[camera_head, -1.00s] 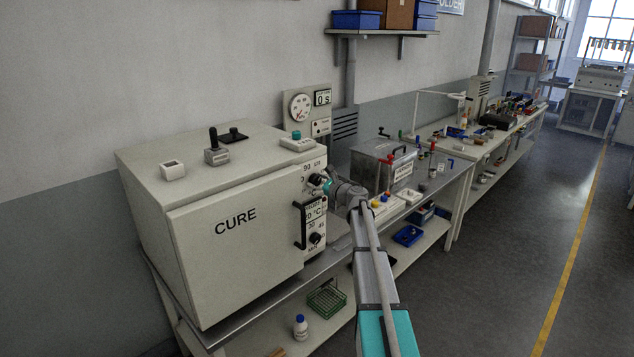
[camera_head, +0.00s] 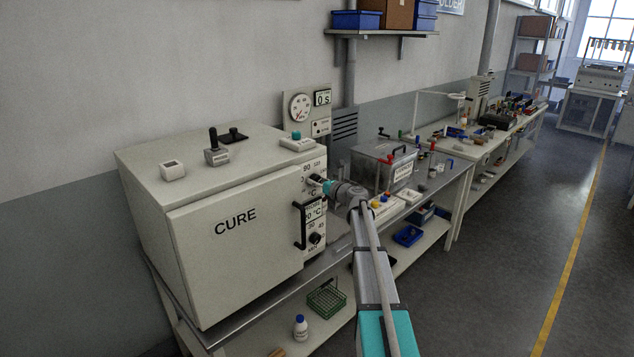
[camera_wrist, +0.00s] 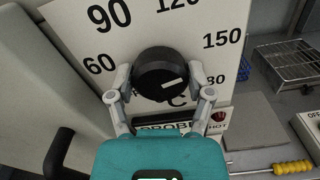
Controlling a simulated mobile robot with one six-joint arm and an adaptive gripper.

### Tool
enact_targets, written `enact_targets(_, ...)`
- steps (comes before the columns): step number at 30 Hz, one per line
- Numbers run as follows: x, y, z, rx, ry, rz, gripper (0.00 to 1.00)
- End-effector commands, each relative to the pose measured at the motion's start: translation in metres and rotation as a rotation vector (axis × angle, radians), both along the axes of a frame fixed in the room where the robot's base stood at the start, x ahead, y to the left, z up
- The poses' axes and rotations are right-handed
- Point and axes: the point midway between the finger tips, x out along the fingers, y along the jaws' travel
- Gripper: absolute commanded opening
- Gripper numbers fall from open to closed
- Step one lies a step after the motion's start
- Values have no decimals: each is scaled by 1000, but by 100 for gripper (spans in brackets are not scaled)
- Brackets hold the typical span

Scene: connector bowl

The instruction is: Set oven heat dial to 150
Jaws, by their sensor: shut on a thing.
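The oven (camera_head: 225,215) is the pale box marked CURE on the bench. Its heat dial (camera_wrist: 166,70) is a black round knob with a white mark, on a white plate numbered 60, 90, 120, 150 and 180. In the wrist view the mark points right and slightly up, toward the 180 side, below the 150. I cannot read the exact setting. My gripper (camera_wrist: 160,78) has one finger on each side of the knob, shut on it.
A metal box (camera_head: 383,165) and small trays stand to the right on the bench. The floor at right is clear.

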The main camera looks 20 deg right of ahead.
Motion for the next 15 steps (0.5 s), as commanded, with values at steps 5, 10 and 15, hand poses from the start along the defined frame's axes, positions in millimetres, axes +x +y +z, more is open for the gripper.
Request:
enact_targets(5, 1, 0, 0, 1, -1, 0, 19)
enact_targets(10, 1, 0, 0, 0, -1, 0, 80)
enact_targets(15, 0, 0, 0, -1, 0, 0, 100)
